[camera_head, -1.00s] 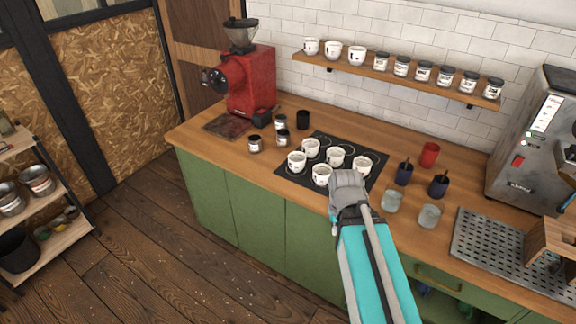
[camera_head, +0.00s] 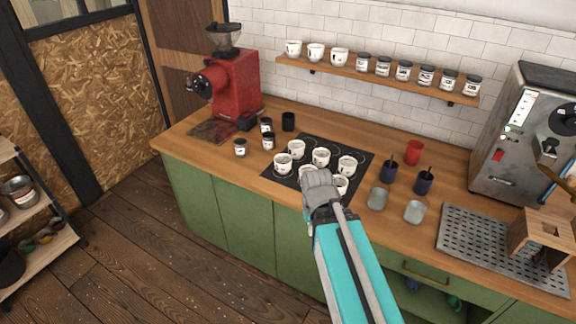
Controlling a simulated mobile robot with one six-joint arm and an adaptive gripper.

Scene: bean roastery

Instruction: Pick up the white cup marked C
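Several white cups with dark marks stand upright on a black mat (camera_head: 362,158) on the wooden counter. The marks are too small to read, so I cannot tell which cup is C. A left cup (camera_head: 283,163), a back cup (camera_head: 297,148), a middle cup (camera_head: 321,158) and a right cup (camera_head: 348,166) show clearly. A front cup (camera_head: 306,172) and a front right cup (camera_head: 341,184) are partly hidden by my gripper (camera_head: 317,177). The gripper is over the front of the mat, between these two. Its fingertips are hidden, and I see no cup held.
Two dark blue cups (camera_head: 423,183), grey tumblers (camera_head: 377,198) and a red cup (camera_head: 413,151) stand right. More white cups (camera_head: 316,53) are on the wall shelf (camera_head: 350,73).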

